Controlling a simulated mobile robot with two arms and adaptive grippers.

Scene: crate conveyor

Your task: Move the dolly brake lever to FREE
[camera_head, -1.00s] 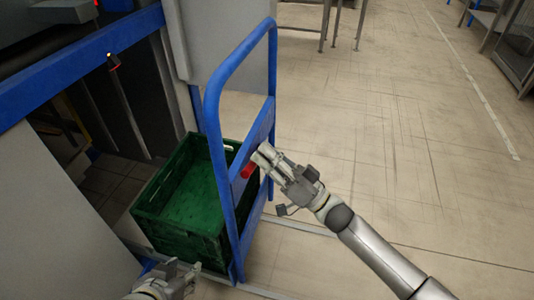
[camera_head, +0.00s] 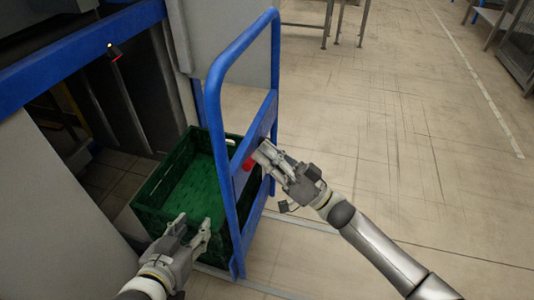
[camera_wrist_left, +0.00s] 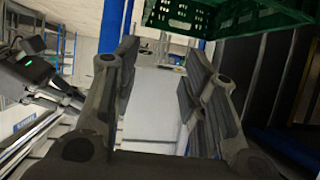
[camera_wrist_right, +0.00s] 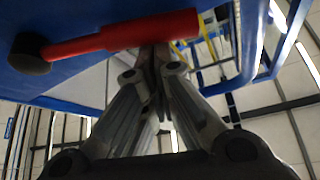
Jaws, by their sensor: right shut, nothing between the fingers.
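The red brake lever (camera_head: 248,164) is on the blue plate of the dolly frame (camera_head: 216,120). In the right wrist view the lever (camera_wrist_right: 130,35) lies nearly level, its dark pivot at the left. My right gripper (camera_head: 262,152) is shut and empty; its fingertips (camera_wrist_right: 152,62) are at the lever's right part, and I cannot tell whether they touch it. No FREE mark is readable. My left gripper (camera_head: 190,230) is open and empty in front of the green crate (camera_head: 150,218); its spread fingers (camera_wrist_left: 160,75) show in the left wrist view.
The green crate stands behind the dolly's blue frame, beside a grey panel (camera_head: 60,220). A blue conveyor beam (camera_head: 70,65) crosses the upper left, with a dark rod (camera_head: 125,85) below it.

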